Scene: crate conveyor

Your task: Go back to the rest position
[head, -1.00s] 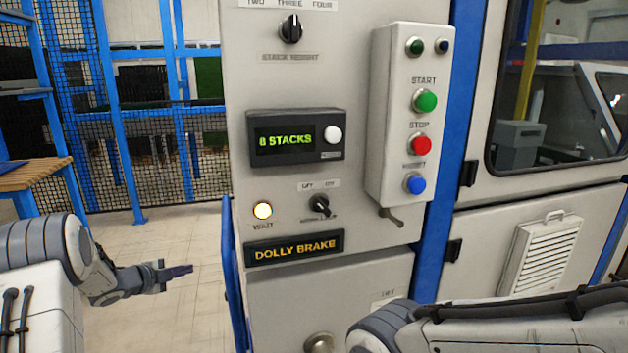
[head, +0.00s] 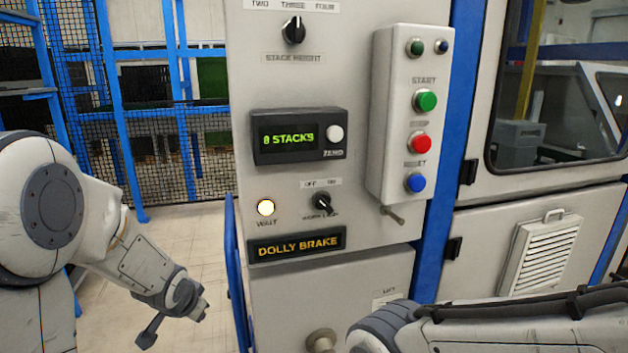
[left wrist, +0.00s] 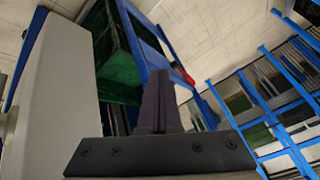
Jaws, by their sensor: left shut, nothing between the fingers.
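My left gripper (left wrist: 158,82) is shut with nothing in it; its dark fingers lie side by side in the left wrist view. In the head view, my left arm comes in large from the left and is bent, with the hand (head: 194,308) low and left of the grey control cabinet (head: 335,275), apart from it. Its fingertips are hard to make out there. My right arm crosses the lower right corner; its gripper is out of view.
Blue mesh fencing (head: 158,90) stands behind. Open floor (head: 185,240) lies left of the cabinet.

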